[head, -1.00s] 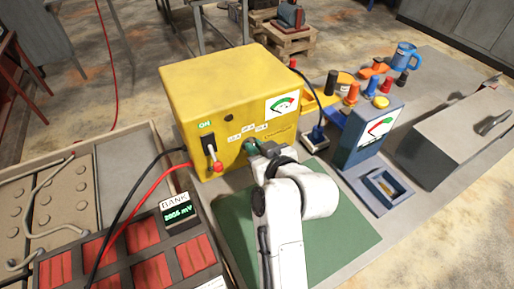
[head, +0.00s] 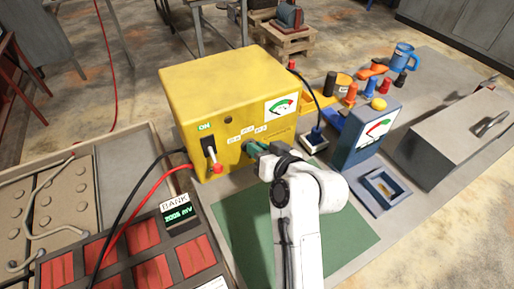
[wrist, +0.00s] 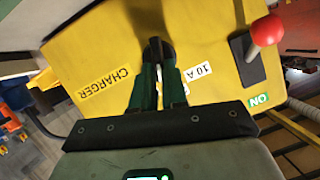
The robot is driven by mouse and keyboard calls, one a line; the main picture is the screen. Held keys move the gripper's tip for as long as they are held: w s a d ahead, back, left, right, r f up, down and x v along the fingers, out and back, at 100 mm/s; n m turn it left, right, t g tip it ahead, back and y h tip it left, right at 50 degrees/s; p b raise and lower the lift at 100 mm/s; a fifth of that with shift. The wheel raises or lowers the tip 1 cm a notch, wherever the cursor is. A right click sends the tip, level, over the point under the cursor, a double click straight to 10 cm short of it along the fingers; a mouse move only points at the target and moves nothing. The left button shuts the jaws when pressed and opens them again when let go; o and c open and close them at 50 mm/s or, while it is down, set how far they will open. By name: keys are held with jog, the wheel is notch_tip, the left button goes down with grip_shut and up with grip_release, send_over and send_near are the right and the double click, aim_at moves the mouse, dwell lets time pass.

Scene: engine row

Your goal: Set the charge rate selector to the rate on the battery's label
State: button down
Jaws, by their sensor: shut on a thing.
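The yellow charger (head: 215,90) stands on the bench, with small rate labels (head: 247,132) on its front, too small to read in the head view. My gripper (head: 254,147) is at the front, below those labels. In the wrist view my green fingers (wrist: 158,75) are shut on the black selector knob (wrist: 156,48). A "10 A" label (wrist: 198,72) shows beside the knob; the other rate labels are hidden there. The battery bank (head: 182,258) with red cells is at lower left, its display (head: 179,214) lit. A white label (head: 213,284) at the bottom edge is cut off and unreadable.
A red-tipped lever (head: 212,157) beside an "ON" label is left of my gripper. Black and red cables run from the charger to the bank. A blue meter (head: 367,135) stands to the right. The green mat (head: 240,235) is clear apart from my arm.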

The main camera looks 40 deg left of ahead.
jog(key=m, duration=0.1)
jog(key=m+g+y, duration=0.1)
jog(key=w+m+g, duration=0.1)
jog(key=shift+d+f+m+y+b, duration=0.2)
jog(key=shift+f+m+y+b, duration=0.1)
jog(key=shift+m+y, duration=0.1)
dwell(0.5)
jog(key=c, duration=1.2)
grip_release()
jog(key=shift+o, duration=0.2)
jog(key=b+v, duration=0.1)
jog(key=v, duration=1)
jog(key=shift+w, duration=0.1)
